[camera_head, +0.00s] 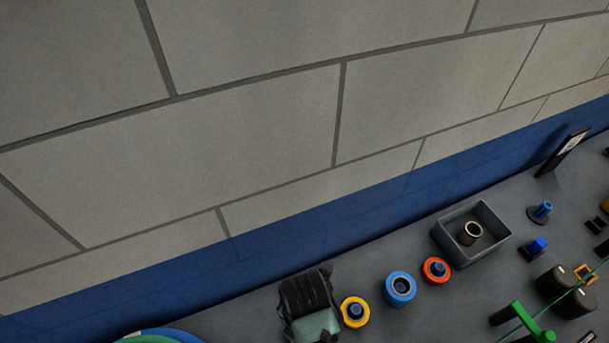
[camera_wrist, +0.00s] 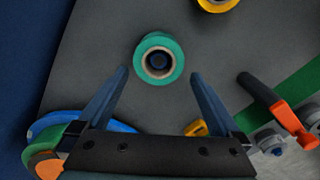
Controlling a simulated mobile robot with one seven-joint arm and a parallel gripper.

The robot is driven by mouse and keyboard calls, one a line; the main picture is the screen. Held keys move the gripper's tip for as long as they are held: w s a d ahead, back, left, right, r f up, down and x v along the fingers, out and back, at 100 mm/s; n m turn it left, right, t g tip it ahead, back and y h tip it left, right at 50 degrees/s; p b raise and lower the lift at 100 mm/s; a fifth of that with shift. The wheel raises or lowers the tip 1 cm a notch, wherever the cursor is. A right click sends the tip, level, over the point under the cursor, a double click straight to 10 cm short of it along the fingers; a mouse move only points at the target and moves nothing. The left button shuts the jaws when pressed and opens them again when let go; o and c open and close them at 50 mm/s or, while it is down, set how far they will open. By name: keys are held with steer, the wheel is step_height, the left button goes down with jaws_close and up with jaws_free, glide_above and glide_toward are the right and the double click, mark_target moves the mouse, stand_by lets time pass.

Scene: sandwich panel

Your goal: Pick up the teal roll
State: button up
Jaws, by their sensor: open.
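The teal roll (camera_wrist: 142,57) is a ring with a pale inner core and a dark blue centre, seen from above in the wrist view, on the grey surface. My gripper (camera_wrist: 159,74) is open, with its two blue fingers apart. The fingertips show to the left and right of the roll's lower part in the picture. The roll appears between and just beyond them, and I see no contact. The height gap between fingers and roll is hard to tell. I cannot make out the roll or my gripper in the head view.
A yellow roll (camera_wrist: 218,4) is at the wrist view's top edge. An orange-handled tool (camera_wrist: 293,122) lies right of my gripper. The head view shows a grey bin (camera_head: 448,243), a blue roll (camera_head: 388,290), an orange-red roll (camera_head: 427,270) and a dark bag-like object (camera_head: 304,292).

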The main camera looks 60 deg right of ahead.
steer(key=shift+w+d+f+p, duration=0.1)
steer(key=shift+d+f+p, duration=0.15)
steer(key=shift+f, duration=1.1)
steer(key=shift+d+f+p, duration=0.15)
steer(key=shift+d+f, duration=0.05)
steer(key=shift+f, duration=1.15)
steer(key=shift+c, duration=0.3)
steer(key=c, duration=1.1)
steer(key=shift+r, duration=5.05)
